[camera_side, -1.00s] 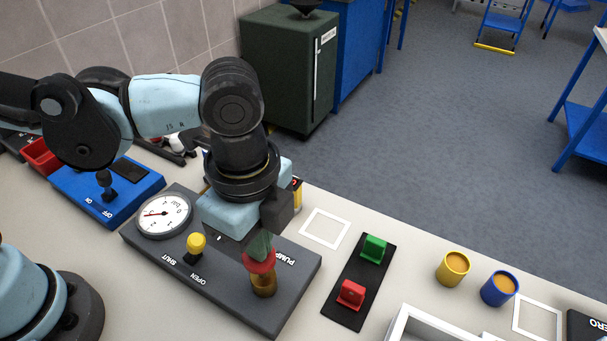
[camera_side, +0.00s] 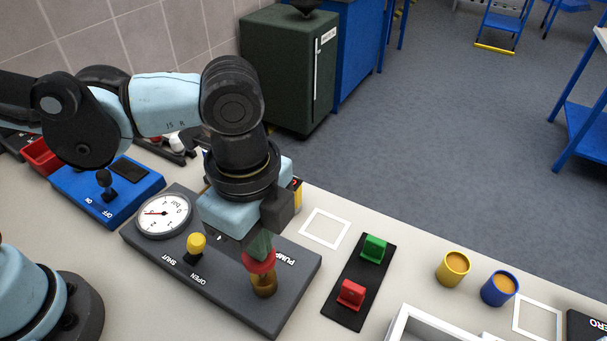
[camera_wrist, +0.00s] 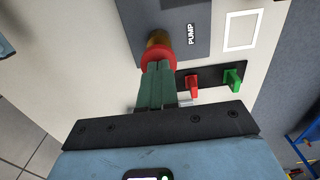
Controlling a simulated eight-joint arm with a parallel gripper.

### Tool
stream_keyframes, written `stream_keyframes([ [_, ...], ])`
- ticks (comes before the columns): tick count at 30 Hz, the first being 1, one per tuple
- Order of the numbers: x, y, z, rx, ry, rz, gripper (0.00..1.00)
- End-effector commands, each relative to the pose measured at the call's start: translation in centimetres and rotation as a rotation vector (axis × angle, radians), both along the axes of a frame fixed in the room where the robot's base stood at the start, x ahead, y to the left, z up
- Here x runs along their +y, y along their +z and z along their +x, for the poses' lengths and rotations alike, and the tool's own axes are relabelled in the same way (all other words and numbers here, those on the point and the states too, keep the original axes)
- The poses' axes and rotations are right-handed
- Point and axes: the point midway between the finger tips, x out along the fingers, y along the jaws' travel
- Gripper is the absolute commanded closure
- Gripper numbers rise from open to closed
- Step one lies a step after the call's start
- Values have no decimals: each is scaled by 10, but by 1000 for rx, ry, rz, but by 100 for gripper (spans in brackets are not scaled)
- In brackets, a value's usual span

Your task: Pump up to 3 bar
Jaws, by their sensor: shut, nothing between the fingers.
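The dark grey pump panel (camera_side: 225,283) lies on the bench under my arm. Its pump handle has a red knob (camera_side: 258,261) on a brass-coloured stem (camera_side: 264,285), beside the PUMP label. My gripper (camera_side: 261,246) is shut and empty, with its green fingertips at the top of the red knob. In the wrist view the green fingers (camera_wrist: 157,75) reach the red knob (camera_wrist: 156,56) and partly cover it. The round white gauge (camera_side: 164,216) has a red needle pointing left; its numbers are too small to read surely. A yellow-topped valve lever (camera_side: 196,244) stands near the SHUT and OPEN labels.
A blue switch box (camera_side: 105,190) lies left of the panel. To the right are a black plate with red (camera_side: 351,294) and green (camera_side: 375,248) blocks, a yellow cup (camera_side: 453,268), a blue cup (camera_side: 499,288) and a white tray (camera_side: 402,325). Bare bench lies around the white outline (camera_side: 325,228).

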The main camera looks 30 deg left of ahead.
Motion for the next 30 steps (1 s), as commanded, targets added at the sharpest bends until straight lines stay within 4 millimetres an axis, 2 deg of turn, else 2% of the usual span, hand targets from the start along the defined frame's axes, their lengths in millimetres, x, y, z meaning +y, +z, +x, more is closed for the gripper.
stream_keyframes([
  [11, 0, 3, 0, 0, 0, 0, 100],
  [30, 0, 57, 0, 0, 0, 0, 100],
])
